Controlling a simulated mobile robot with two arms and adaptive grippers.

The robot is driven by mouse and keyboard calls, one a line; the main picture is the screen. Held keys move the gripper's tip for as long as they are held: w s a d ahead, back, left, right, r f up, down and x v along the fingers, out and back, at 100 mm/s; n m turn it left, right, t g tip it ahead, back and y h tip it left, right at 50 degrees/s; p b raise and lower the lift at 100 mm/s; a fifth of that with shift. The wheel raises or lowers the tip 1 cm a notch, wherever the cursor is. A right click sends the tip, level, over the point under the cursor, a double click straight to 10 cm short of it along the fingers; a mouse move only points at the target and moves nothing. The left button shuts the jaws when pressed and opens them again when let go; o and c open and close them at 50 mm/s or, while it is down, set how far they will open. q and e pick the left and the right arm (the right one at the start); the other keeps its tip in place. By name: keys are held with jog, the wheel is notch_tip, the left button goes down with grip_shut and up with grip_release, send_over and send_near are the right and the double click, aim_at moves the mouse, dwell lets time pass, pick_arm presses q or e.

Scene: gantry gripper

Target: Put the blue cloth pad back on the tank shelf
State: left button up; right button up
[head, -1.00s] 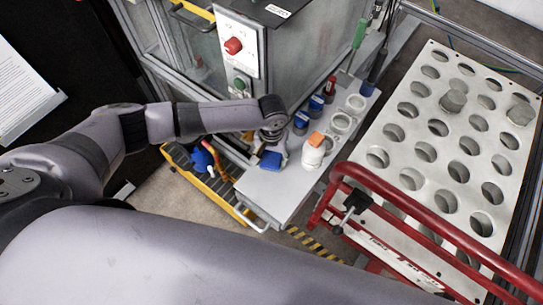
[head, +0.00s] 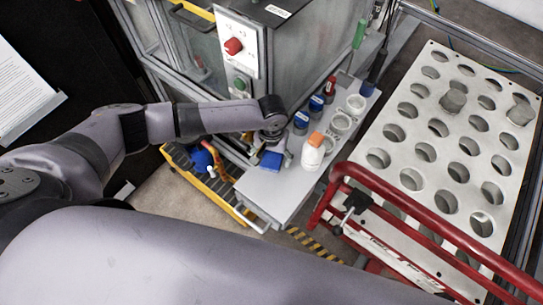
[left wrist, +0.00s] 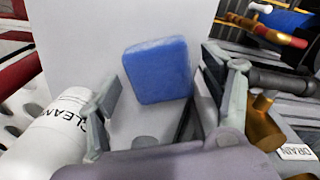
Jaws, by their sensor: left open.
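The blue cloth pad (head: 271,161) lies on the pale grey shelf (head: 278,200) beside the tank, near the shelf's left side. My left gripper (head: 272,143) is over the shelf, just behind the pad in the head view, and its wrist partly hides the fingers. In the left wrist view the pad (left wrist: 157,70) shows whole between the two spread fingers of my left gripper (left wrist: 163,80). The gripper is open and holds nothing. I cannot tell whether a finger touches the pad. My right gripper is not in view.
A white bottle with an orange cap (head: 313,152) stands close to the right of the pad; it also shows in the left wrist view (left wrist: 58,135). Several jars stand behind it. A red rail (head: 400,212) and holed plate (head: 425,150) are at right. The shelf's front is clear.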

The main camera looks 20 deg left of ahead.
aim_at(271, 159)
pick_arm(q)
notch_tip(271, 159, up, 12)
dwell(0.4)
jog(key=shift+f, duration=0.1)
dwell(0.4)
